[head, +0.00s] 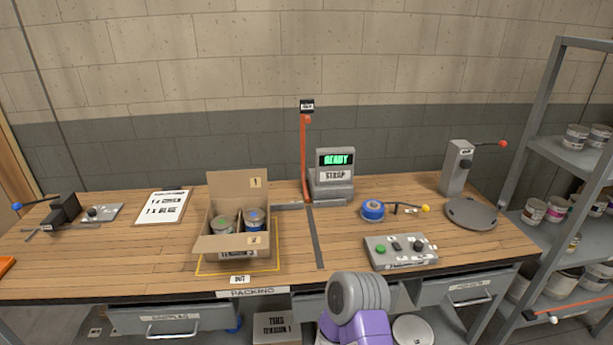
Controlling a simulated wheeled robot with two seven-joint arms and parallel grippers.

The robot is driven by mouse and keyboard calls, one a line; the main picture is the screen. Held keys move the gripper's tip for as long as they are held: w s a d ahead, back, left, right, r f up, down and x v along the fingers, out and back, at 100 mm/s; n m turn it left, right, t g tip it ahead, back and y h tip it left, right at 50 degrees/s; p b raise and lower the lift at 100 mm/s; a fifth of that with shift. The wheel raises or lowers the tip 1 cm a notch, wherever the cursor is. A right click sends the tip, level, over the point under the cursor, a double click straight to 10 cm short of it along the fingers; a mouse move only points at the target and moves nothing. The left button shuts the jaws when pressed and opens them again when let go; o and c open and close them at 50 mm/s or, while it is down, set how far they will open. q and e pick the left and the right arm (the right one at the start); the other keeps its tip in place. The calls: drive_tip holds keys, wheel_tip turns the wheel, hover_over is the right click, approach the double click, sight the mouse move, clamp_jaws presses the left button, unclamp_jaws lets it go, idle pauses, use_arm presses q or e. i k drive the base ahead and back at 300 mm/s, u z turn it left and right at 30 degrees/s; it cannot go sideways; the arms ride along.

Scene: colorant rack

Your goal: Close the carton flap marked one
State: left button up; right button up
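The open cardboard carton (219,254) stands on the bench inside a yellow outline, left of centre. Its back flap (228,186) stands upright and bears a small label that looks like a 1. Its front flap (225,243) tilts outward and has a label too small to read surely. Two cans, one with a green top (223,222) and one with a blue top (253,217), sit inside. Neither of my grippers shows; only a grey and purple part, apparently of my own arm, rises at bottom centre.
Right of the carton are a strap machine (334,185) reading READY, a red upright arm (304,160), a blue tape roll (373,210) and a button box (400,251). A sheet (163,207) and a black lever device (65,211) lie left. A can shelf (560,160) stands far right.

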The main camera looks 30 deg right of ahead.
sight(232, 183)
drive_tip(key=z, duration=0.2)
drive_tip(key=i, duration=0.95)
